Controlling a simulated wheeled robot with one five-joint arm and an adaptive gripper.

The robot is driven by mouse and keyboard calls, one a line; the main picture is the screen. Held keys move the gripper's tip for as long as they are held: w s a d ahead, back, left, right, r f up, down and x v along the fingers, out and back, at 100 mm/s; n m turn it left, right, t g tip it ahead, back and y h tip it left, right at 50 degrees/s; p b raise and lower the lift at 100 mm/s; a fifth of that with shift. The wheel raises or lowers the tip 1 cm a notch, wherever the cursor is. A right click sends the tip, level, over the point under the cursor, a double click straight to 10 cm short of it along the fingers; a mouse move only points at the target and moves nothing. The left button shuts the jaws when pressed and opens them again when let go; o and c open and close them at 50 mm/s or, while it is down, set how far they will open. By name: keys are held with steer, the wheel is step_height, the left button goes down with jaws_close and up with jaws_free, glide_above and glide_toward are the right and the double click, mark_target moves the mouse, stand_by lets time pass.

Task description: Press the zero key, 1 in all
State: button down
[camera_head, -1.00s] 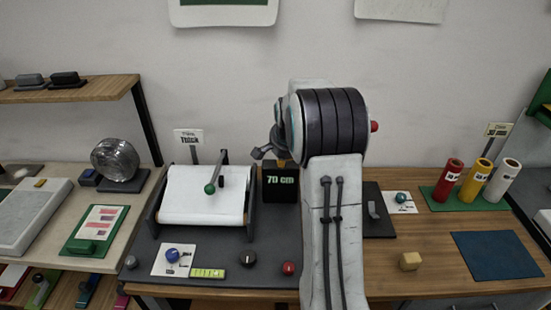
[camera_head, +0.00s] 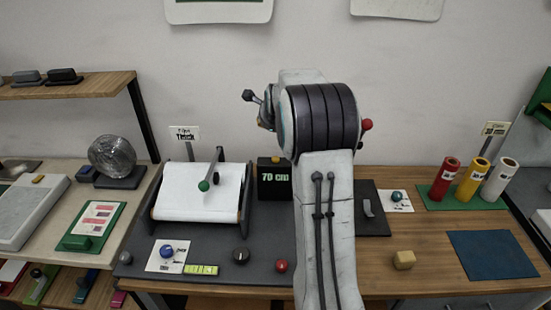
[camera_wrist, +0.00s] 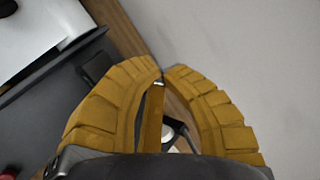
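A black display box (camera_head: 275,183) reads "70 cm" in green and stands at the back of the dark mat, left of my arm. A small yellow key shows on its top. In the head view the fingers are mostly hidden behind my arm.
Red, yellow and white rolls (camera_head: 472,182) stand on a green base at right.

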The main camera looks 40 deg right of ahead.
mark_target(273, 157)
steer(key=shift+f, duration=0.15)
stand_by(0.3)
steer(key=shift+f+b, duration=3.35)
steer(key=shift+f, duration=0.95)
steer(key=c, duration=1.9)
jaws_free()
jaws_close()
steer(key=shift+f+b, duration=1)
steer(key=shift+b, duration=0.15)
steer(key=shift+r, duration=0.15)
steer(key=shift+r+p, duration=0.6)
steer(key=shift+r, duration=0.25)
steer(key=shift+r+p, duration=1.65)
steer(key=shift+r, duration=0.9)
